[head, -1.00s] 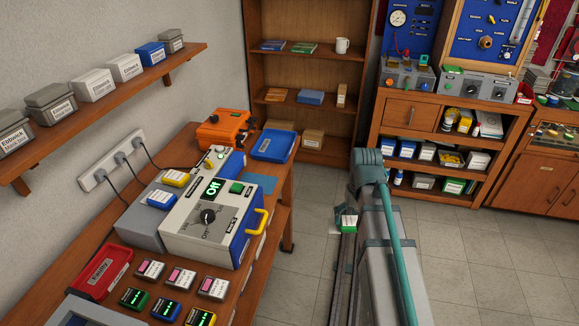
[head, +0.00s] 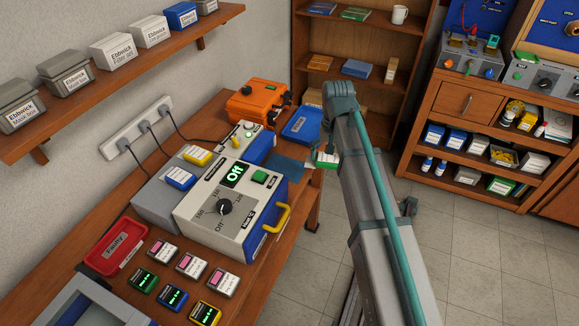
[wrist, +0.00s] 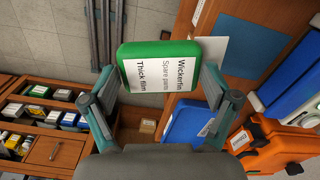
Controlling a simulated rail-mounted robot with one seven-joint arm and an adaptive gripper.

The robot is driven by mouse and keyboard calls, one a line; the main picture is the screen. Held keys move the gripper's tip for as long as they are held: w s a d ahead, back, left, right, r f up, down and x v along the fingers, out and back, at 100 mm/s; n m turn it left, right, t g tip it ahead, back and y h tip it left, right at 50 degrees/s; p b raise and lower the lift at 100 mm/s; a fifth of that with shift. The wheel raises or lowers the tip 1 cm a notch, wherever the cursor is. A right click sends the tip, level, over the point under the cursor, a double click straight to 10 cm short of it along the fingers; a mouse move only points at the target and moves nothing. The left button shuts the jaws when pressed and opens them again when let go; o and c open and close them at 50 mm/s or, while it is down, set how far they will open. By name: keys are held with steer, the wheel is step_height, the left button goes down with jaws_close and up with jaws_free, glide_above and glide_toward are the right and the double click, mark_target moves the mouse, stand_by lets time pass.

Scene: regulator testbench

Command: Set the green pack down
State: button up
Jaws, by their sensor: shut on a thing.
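The green pack (wrist: 158,66) has a white label reading "Wickerfin Spare parts Thick film". My gripper (wrist: 160,82) is shut on it, with one finger at each side of the pack in the wrist view. In the head view the green pack (head: 325,159) hangs from my gripper (head: 328,146) near the right edge of the bench, in front of the blue tray. Whether it touches anything below cannot be told.
The blue tray (head: 302,125) and orange case (head: 257,101) stand at the bench's far end. A blue mat (head: 287,169) lies beside the regulator tester (head: 231,205) with its yellow handle. A red "Faulty" tray (head: 116,247) and several small modules lie nearer.

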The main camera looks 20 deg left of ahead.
step_height(320, 180, up, 2)
steer(key=m, duration=0.2)
glide_above(292, 170)
steer(key=shift+m, duration=0.5)
steer(key=shift+a+f+p, duration=0.1)
steer(key=shift+f+p, duration=1.35)
steer(key=shift+f, duration=3.35)
steer(key=o, duration=1)
steer(key=shift+f, duration=0.1)
steer(key=shift+o, duration=0.2)
step_height(292, 170, up, 12)
steer(key=b, duration=0.3)
